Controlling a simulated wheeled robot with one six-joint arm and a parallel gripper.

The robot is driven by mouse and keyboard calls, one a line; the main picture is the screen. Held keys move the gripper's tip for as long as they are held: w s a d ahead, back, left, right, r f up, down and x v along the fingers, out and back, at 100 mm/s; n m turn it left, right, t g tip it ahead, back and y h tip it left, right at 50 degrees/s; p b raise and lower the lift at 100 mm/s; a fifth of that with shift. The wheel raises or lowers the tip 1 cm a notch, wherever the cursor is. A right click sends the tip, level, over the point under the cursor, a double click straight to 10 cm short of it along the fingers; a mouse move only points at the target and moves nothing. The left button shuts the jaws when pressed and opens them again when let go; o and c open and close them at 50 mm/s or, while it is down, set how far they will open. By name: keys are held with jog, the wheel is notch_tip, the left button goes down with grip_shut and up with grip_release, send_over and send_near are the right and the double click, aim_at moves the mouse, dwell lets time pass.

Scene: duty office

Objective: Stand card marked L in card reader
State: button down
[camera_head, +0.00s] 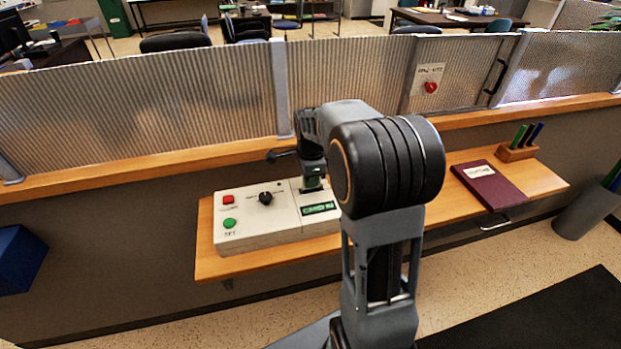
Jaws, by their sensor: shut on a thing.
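The card reader (319,208) is the right part of a pale control box on the wooden shelf, with a dark label with green lettering on its front. My gripper (314,178) points down over the reader's top, left of my large black arm joint. My arm hides the reader's right side.
The box's left part (240,238) has a red button (228,199), a green button (229,223) and a black knob (266,198). A maroon book (490,184) and a pen holder (516,153) sit right. A ribbed glass partition (140,115) stands behind the shelf.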

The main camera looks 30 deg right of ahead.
jog(key=c, duration=1.2)
grip_release()
notch_tip(320, 180, up, 14)
jog(key=shift+f, duration=0.1)
jog(key=shift+s+a+f+n+t, duration=0.65)
jog(key=shift+s+a+f+n, duration=0.85)
jog(key=shift+s+n, duration=1.55)
jog(key=shift+s+a+f+n+t, duration=0.7)
jog(key=shift+s+a+f+n, duration=1.2)
jog(key=shift+n, duration=1.8)
jog(key=shift+s+a+f+n+t, duration=0.75)
jog(key=shift+s+a+n, duration=0.55)
jog(key=shift+s+n, duration=1.95)
